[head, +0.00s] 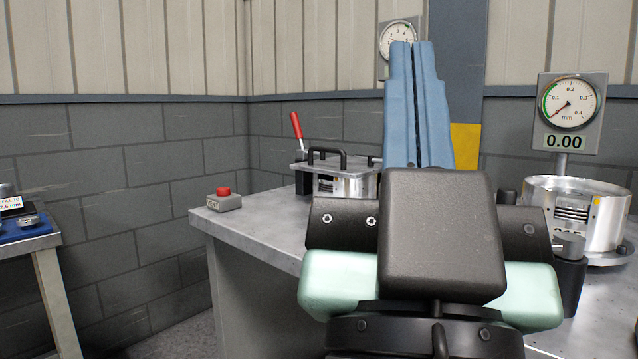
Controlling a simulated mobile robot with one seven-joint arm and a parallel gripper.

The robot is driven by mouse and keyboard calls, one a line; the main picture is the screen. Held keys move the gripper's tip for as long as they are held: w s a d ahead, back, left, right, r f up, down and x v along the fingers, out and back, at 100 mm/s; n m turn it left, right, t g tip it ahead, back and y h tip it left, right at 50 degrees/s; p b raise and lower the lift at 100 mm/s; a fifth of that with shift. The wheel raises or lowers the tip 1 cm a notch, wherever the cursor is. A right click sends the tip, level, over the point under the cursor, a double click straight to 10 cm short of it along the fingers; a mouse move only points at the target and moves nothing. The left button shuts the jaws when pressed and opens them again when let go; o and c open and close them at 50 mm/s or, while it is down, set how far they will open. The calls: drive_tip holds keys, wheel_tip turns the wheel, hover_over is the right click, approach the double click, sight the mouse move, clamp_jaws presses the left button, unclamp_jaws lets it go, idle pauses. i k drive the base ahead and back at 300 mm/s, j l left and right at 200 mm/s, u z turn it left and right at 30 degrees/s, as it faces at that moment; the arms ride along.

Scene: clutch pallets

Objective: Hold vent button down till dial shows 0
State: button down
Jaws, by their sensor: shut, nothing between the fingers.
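A red button (223,191) sits on a small grey box (226,203) at the left corner of the metal bench. The label on the box's front is too small to read surely. My gripper (413,44) has its blue fingers shut together, empty and pointing up, right of the button and apart from it. A round white dial (396,32) is on the back wall. My fingertips hide its lower part, and its needle reading cannot be told.
At right are a round metal housing (605,205) and a mm gauge (571,104) showing 0.00. The bench (265,235) is clear around the button box.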

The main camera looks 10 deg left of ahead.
sight(221, 191)
drive_tip(key=i+j+u, duration=0.2)
drive_tip(key=i+j, duration=1.25)
drive_tip(key=i, duration=0.1)
